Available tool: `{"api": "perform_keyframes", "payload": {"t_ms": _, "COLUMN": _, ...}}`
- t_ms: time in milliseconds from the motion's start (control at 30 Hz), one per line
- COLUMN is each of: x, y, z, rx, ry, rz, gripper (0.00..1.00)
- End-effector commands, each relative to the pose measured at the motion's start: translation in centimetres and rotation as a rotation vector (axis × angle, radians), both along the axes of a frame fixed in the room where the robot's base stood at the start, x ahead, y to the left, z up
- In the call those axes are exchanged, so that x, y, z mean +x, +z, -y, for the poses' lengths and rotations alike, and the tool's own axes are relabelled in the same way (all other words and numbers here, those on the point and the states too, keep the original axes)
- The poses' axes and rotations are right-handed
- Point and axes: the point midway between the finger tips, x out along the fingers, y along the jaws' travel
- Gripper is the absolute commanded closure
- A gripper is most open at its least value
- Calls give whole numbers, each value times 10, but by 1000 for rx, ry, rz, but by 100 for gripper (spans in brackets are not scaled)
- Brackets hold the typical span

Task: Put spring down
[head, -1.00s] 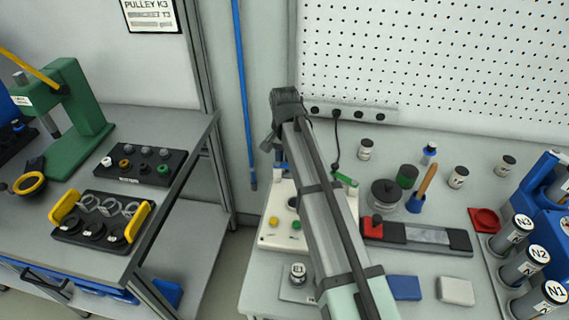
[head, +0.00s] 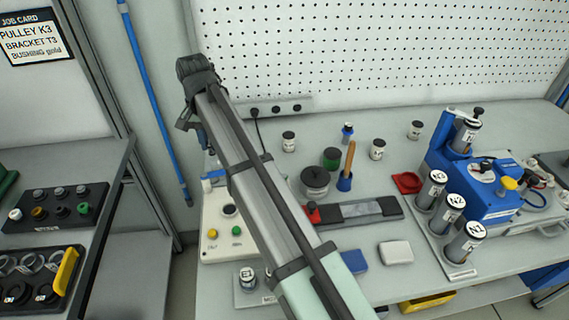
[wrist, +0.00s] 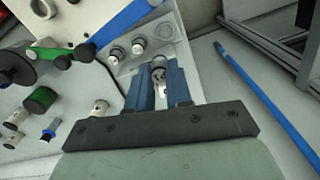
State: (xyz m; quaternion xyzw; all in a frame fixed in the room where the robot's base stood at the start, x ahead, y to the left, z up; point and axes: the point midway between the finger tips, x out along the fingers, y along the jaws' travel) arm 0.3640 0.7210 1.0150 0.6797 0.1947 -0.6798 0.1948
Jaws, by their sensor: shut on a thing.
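My gripper (wrist: 162,88) shows in the wrist view with two blue fingers. It is shut on a small metallic round part, likely the spring (wrist: 159,72), seen between the fingertips; its coils are not clear. Beyond the fingertips is a pale plate (wrist: 126,69) with several small metal pieces. I cannot tell whether the held part touches it. In the head view my arm hides the held part, and the fingers show only as a bit of blue beside the arm's end.
A blue and green lever (wrist: 115,28) lies close to my fingers. Labelled cylinders (head: 465,242) and a blue machine (head: 490,205) stand at the right. A blue pole (head: 155,100) rises at the left.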

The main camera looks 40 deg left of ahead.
Motion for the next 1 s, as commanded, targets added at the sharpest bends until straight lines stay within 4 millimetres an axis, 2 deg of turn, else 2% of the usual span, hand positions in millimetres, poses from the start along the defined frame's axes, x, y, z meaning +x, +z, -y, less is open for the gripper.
{"api": "perform_keyframes", "payload": {"t_ms": 267, "x": 77, "y": 1, "z": 40, "rx": 2, "ry": -110, "rz": 1, "gripper": 100}}
{"api": "perform_keyframes", "payload": {"t_ms": 400, "x": 118, "y": 1, "z": 71, "rx": 2, "ry": -175, "rz": 2, "gripper": 100}}
{"api": "perform_keyframes", "payload": {"t_ms": 600, "x": 166, "y": 0, "z": 117, "rx": 4, "ry": -261, "rz": 3, "gripper": 100}}
{"api": "perform_keyframes", "payload": {"t_ms": 833, "x": 199, "y": -2, "z": 162, "rx": 5, "ry": -307, "rz": 4, "gripper": 100}}
{"api": "perform_keyframes", "payload": {"t_ms": 900, "x": 202, "y": -3, "z": 176, "rx": 4, "ry": -289, "rz": 3, "gripper": 100}}
{"api": "perform_keyframes", "payload": {"t_ms": 1000, "x": 195, "y": -5, "z": 180, "rx": 3, "ry": -212, "rz": 3, "gripper": 100}}
